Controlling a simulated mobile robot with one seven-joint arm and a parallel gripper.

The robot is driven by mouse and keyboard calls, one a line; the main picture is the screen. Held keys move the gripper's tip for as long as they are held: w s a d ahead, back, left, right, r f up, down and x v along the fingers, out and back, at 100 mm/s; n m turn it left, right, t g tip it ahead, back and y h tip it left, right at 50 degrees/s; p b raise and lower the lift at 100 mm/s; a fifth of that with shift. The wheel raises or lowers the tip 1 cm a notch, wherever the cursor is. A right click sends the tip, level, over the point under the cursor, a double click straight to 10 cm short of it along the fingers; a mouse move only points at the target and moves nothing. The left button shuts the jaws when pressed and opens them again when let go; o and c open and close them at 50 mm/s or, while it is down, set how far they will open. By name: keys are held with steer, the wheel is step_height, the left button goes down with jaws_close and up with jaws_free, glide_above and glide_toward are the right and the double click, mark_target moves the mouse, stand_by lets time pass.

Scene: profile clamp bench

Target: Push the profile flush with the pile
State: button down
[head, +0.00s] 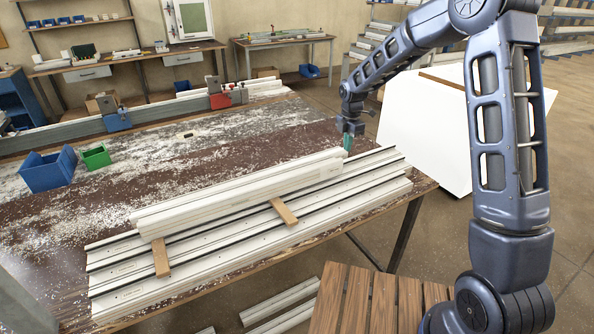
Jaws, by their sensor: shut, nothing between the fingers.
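A long white profile (240,187) lies on top of the pile, near its back edge, and runs from lower left to upper right. The pile (235,236) is a low layer of white profiles with dark seal strips, lying along the table's front edge. The pile's left end sticks out beyond the upper profile's left end. My gripper (348,146) points down at the right end of the upper profile. Its teal fingers are shut and empty. I cannot tell whether they touch the profile's end.
Two wooden strips (161,258) (285,212) lie across the pile. A blue bin (47,170) and a green bin (96,157) stand at the table's left. A fence with red clamps (222,100) runs along the back. White chips cover the brown tabletop (190,150).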

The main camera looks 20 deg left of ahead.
steer(key=shift+f, duration=2.6)
steer(key=shift+s+a, duration=7.25)
steer(key=shift+s, duration=0.05)
steer(key=shift+w+d, duration=0.5)
steer(key=shift+w, duration=0.05)
steer(key=shift+r, duration=3.5)
